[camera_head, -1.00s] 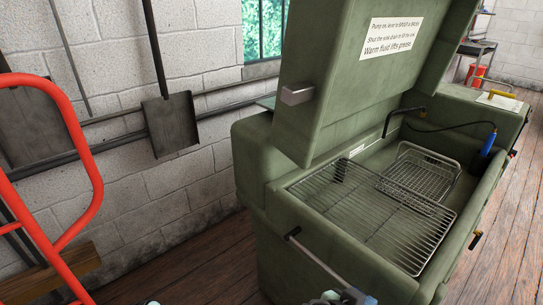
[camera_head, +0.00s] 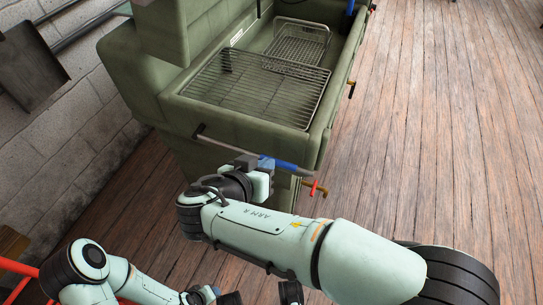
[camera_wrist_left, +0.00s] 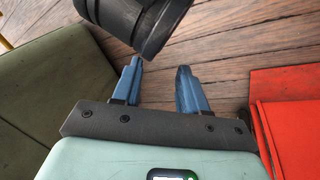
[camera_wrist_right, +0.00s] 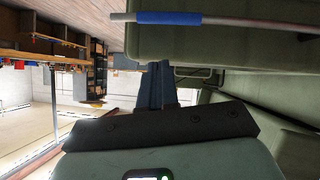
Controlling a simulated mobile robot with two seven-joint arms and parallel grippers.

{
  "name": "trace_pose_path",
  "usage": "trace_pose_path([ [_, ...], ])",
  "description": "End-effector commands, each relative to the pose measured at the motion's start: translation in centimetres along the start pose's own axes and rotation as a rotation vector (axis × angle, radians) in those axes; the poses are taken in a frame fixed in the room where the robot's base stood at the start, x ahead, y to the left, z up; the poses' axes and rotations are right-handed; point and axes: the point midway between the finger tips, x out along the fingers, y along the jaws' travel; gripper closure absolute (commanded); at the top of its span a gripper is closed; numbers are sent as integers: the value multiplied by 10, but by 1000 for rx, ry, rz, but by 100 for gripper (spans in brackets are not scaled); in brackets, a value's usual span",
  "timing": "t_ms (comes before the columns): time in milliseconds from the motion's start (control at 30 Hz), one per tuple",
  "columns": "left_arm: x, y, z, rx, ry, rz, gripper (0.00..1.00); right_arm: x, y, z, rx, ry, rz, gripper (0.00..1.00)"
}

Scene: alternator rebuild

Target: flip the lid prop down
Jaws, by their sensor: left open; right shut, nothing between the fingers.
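The lid prop appears to be the thin grey rod (camera_head: 220,141) with a blue sleeve (camera_head: 284,165), running along the near side of the green parts washer (camera_head: 180,110). In the right wrist view the rod and its blue sleeve (camera_wrist_right: 168,17) cross the top of the picture, beyond my fingertips. My right gripper (camera_wrist_right: 155,65) is shut and empty, pointing at the rod just below the sleeve. In the head view it overlaps the rod, so contact is unclear there. My left gripper (camera_wrist_left: 158,75) is open and empty, over the floor. The lid (camera_head: 210,25) is only partly in view.
A wire rack (camera_head: 245,90) and a wire basket (camera_head: 300,42) sit in the washer's basin. A red-handled tap (camera_head: 318,188) is close to my right gripper. Red tubing (camera_head: 18,292) is at lower left. The wooden floor on the right (camera_head: 440,120) is clear.

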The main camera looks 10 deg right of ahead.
Motion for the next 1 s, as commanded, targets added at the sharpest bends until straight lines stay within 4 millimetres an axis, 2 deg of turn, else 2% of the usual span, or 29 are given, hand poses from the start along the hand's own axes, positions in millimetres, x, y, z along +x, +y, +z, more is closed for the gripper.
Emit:
trace_pose_path([
  [33, -5, 1, 4, 1, -11, 1, 57, -12, 1, -1, 0, 1, -4, 100],
  [100, -7, 2, 8, 2, -24, 1, 57, -22, 2, -1, 0, 2, -4, 100],
  [300, -11, 3, 15, 3, -46, 2, 57, -39, 4, 0, 0, 2, -3, 100],
  [900, -11, 3, 16, 3, -48, 2, 57, -40, 4, 0, -1, 1, -2, 100],
  [1000, -11, 3, 16, 3, -48, 2, 57, -32, 1, 9, -32, -25, -2, 100],
])
